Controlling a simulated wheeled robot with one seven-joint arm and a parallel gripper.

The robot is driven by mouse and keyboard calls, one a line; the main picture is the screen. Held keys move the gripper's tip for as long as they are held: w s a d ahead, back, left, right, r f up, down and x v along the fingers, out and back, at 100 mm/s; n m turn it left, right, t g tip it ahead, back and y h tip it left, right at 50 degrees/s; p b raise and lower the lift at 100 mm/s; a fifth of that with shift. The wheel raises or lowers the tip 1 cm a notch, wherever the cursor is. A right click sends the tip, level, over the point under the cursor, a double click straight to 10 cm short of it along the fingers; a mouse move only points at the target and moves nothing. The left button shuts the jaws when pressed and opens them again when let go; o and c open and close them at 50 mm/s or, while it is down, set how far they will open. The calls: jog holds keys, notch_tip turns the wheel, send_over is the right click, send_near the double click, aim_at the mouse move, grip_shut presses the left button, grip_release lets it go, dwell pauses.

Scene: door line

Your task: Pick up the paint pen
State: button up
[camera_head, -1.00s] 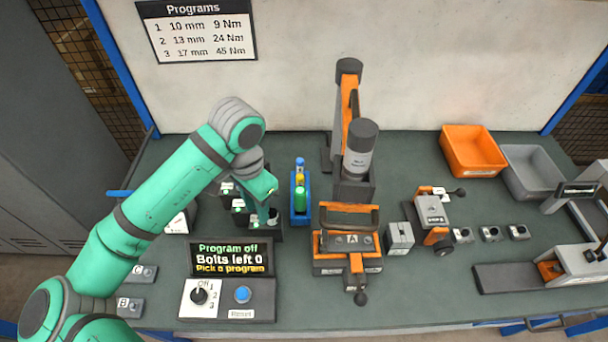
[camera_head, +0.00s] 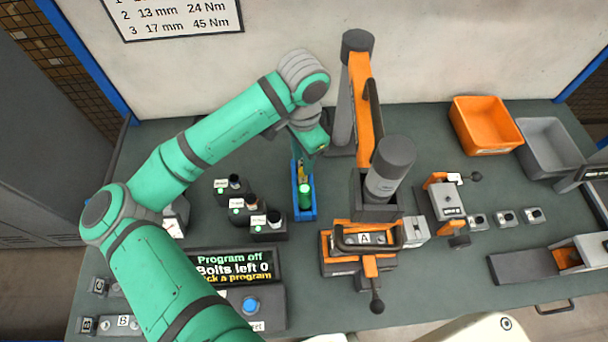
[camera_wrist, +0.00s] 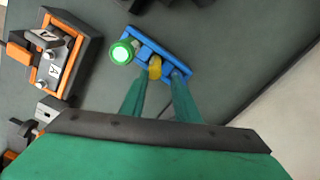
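A blue holder (camera_head: 306,215) stands upright on the bench. It holds a yellow pen-like piece (camera_head: 302,174), which looks like the paint pen, and a green cylinder (camera_head: 305,196) in front of it. My gripper (camera_head: 304,162) is over the back part of the holder and hides some of it. In the wrist view, my gripper (camera_wrist: 158,80) is open, its two green fingers apart. The yellow piece (camera_wrist: 155,67) shows between and just beyond the fingertips. The green cylinder (camera_wrist: 121,52) with a bright top is left of the fingers. I see no contact.
Several black sockets stands (camera_head: 247,208) are left of the holder. An orange and grey press (camera_head: 385,170) rises close to its right. A control panel (camera_head: 235,268) is in front. An orange bin (camera_head: 485,125) and a grey bin (camera_head: 548,148) stand at the back right.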

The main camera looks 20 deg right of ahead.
aim_at(303, 177)
jog(key=shift+s+f, duration=0.35)
jog(key=shift+f, duration=0.25)
jog(key=shift+s+f, duration=0.35)
jog(key=shift+f, duration=0.2)
jog(key=shift+w+a+f, duration=0.15)
jog(key=shift+f, duration=2.4)
grip_shut()
